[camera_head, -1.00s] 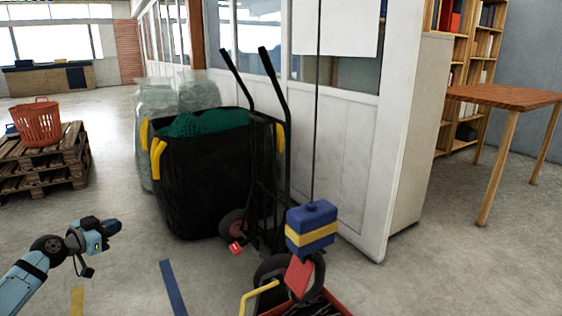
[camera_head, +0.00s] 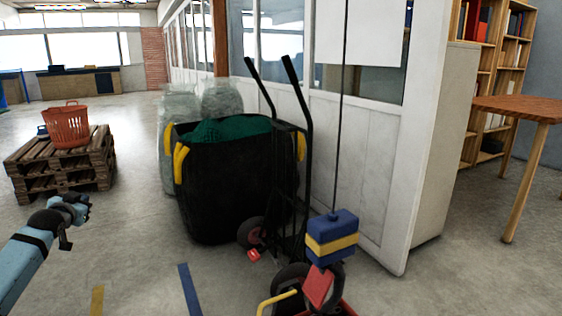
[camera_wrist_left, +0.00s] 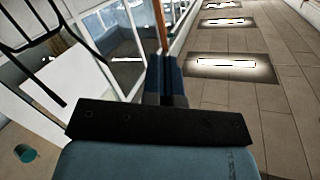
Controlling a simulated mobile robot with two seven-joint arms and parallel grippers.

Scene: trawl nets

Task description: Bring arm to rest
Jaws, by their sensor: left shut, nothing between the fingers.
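My left arm comes in from the lower left of the head view, and its gripper (camera_head: 82,200) hangs in free air over the floor, in front of the wooden pallets. It is shut and empty. In the left wrist view the shut fingers (camera_wrist_left: 166,80) point up toward the glazed partition and the lit ceiling. My right gripper is in neither view.
A black bag (camera_head: 225,190) with green net stands by a hand truck (camera_head: 307,130). A blue and yellow block (camera_head: 332,238) hangs on a cord at the front. An orange basket (camera_head: 67,127) sits on pallets (camera_head: 60,165). A wooden table (camera_head: 525,108) is at right.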

